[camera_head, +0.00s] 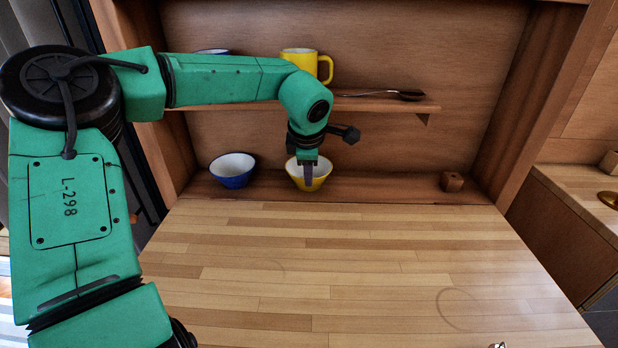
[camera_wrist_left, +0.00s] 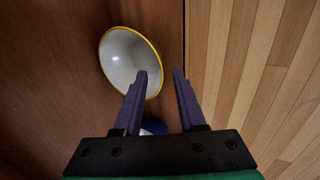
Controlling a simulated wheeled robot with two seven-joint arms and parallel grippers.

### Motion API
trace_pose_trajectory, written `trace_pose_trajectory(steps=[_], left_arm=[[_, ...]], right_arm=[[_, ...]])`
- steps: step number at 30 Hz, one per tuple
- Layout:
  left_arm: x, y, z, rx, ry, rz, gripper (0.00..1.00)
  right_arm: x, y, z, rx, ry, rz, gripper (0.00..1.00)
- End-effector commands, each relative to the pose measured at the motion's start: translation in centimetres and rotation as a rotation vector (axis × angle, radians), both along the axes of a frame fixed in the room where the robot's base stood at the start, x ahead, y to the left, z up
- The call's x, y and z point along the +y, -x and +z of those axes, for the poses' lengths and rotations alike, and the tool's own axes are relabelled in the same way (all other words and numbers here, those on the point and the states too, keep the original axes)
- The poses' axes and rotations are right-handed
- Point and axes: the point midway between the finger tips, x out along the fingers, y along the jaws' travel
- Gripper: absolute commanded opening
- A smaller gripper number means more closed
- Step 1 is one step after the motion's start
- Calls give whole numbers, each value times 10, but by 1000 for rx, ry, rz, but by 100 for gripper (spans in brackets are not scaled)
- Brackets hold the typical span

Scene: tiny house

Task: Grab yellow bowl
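The yellow bowl (camera_head: 320,180), white inside, stands upright on the low wooden ledge at the back of the table. My left gripper (camera_head: 308,180) is at the bowl, its fingers pointing down in front of it in the head view. In the left wrist view the bowl (camera_wrist_left: 122,62) shows its white inside and yellow rim. There my left gripper (camera_wrist_left: 160,74) is open, one finger overlapping the bowl's inside and the other beyond its rim. The rim appears between the fingers; I cannot tell whether they touch it.
A blue bowl (camera_head: 232,172) stands left of the yellow one. The shelf (camera_head: 385,104) above carries a yellow mug (camera_head: 298,56), a dark spoon (camera_head: 400,95) and a partly hidden dish. The tabletop (camera_head: 360,260) is mostly clear.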

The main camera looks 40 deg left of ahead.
Motion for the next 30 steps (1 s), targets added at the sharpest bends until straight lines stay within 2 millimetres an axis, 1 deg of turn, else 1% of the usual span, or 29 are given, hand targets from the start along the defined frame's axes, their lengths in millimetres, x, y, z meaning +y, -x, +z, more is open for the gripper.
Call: trace_pose_trajectory(steps=[1, 3, 6, 8, 13, 14, 15, 16, 17, 30], left_arm=[[2, -3, -10, 4, 1, 1, 40], [6, -8, -23, 5, 0, 1, 40], [9, -14, -37, 3, 1, 0, 40], [10, -15, -40, 2, 1, 0, 40], [10, -16, -39, -1, 1, 0, 40], [10, -16, -39, -1, 1, 0, 32], [10, -16, -39, -1, 1, 0, 17], [10, -16, -39, 0, 0, 0, 5], [10, -16, -39, 0, 0, 0, 0], [10, -15, -39, 1, 0, -1, 0]], right_arm=[[0, 0, 0, 0, 0, 0, 50], [0, -1, 0, -1, 0, 0, 50], [0, -2, 1, -2, 0, -1, 50], [1, -3, 1, -4, -1, -1, 50], [1, -4, 2, -5, -1, -1, 50], [1, -4, 2, -5, -1, -1, 50], [1, -4, 2, -4, -1, -1, 50], [1, -3, 2, -4, -1, -1, 50], [1, -3, 2, -4, -1, -1, 50], [0, -2, 1, -1, 0, -1, 50]])
